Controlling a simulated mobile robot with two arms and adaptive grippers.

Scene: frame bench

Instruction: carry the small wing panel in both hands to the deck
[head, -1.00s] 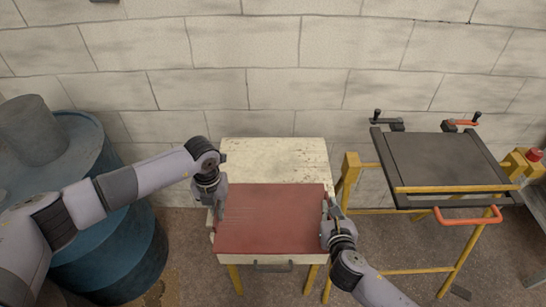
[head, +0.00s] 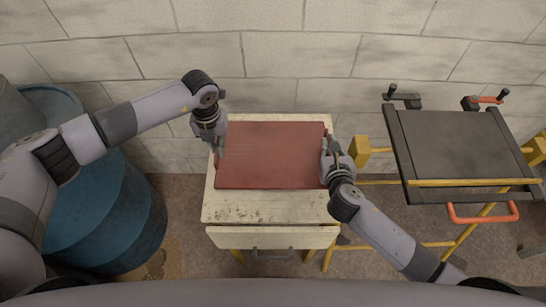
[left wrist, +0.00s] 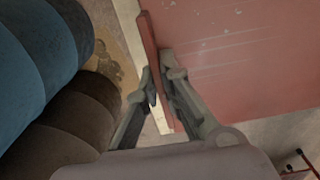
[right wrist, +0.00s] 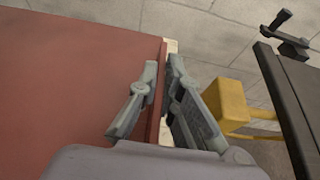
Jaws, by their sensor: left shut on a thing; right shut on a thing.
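The small wing panel (head: 270,157) is a flat red sheet with raised side edges, over a worn cream table. My left gripper (head: 217,150) is shut on its left edge; the left wrist view shows the fingers (left wrist: 163,90) on either side of the red rim. My right gripper (head: 327,165) is shut on its right edge, with the rim between the fingers (right wrist: 160,95) in the right wrist view. I cannot tell how far the panel is above the tabletop. The deck appears to be the dark grey plate (head: 455,145) on a yellow frame at the right.
The cream table (head: 265,208) has a drawer front (head: 270,238) with a dark handle. A blue barrel (head: 110,215) stands at the left. A block wall (head: 290,60) closes the back.

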